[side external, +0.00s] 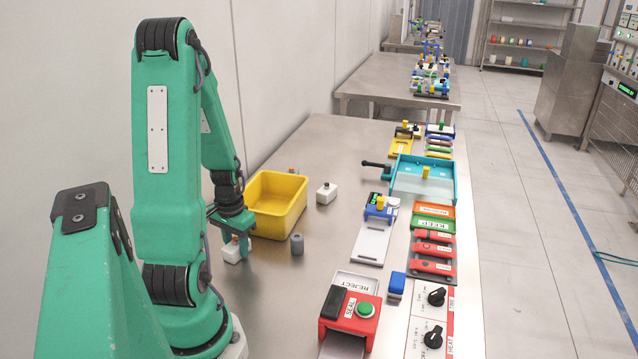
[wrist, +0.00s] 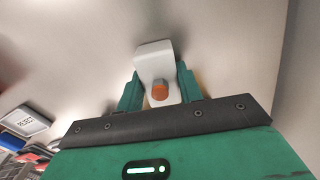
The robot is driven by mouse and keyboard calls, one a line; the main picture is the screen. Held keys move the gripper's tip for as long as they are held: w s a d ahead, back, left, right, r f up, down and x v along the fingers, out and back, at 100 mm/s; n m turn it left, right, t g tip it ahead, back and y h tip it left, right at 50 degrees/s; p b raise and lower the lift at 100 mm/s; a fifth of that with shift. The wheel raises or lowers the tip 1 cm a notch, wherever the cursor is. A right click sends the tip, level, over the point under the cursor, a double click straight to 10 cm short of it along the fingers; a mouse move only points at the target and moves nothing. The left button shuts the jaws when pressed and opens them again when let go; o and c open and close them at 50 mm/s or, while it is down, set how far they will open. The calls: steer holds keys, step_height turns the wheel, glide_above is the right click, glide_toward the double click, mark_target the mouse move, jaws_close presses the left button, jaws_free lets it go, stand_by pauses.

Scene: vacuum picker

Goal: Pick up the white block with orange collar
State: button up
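The white block with orange collar (side external: 232,254) is at the left of the steel table, below my gripper (side external: 233,240). In the wrist view the white block (wrist: 154,58) has its round orange part (wrist: 160,91) facing the camera. The green fingers of my gripper (wrist: 160,88) stand on either side of it, very close to its sides. I cannot tell whether they press on it or whether a small gap remains. The block looks to be at table level; its underside is hidden.
A yellow bin (side external: 250,212) stands just behind and right of my gripper. A grey cylinder (side external: 297,244) and another white block with a dark top (side external: 326,194) stand to the right. A reject tray (side external: 370,283) and a red seal station (side external: 348,312) are nearer the front.

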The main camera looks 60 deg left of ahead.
mark_target(235, 240)
steer(key=shift+c, duration=1.1)
steer(key=shift+r, duration=0.15)
steer(key=shift+r, duration=2)
steer(key=w+d+r, duration=0.5)
steer(key=d+r, duration=0.1)
steer(key=d, duration=0.4)
steer(key=shift+w+r, duration=0.35)
steer(key=shift+d, duration=0.1)
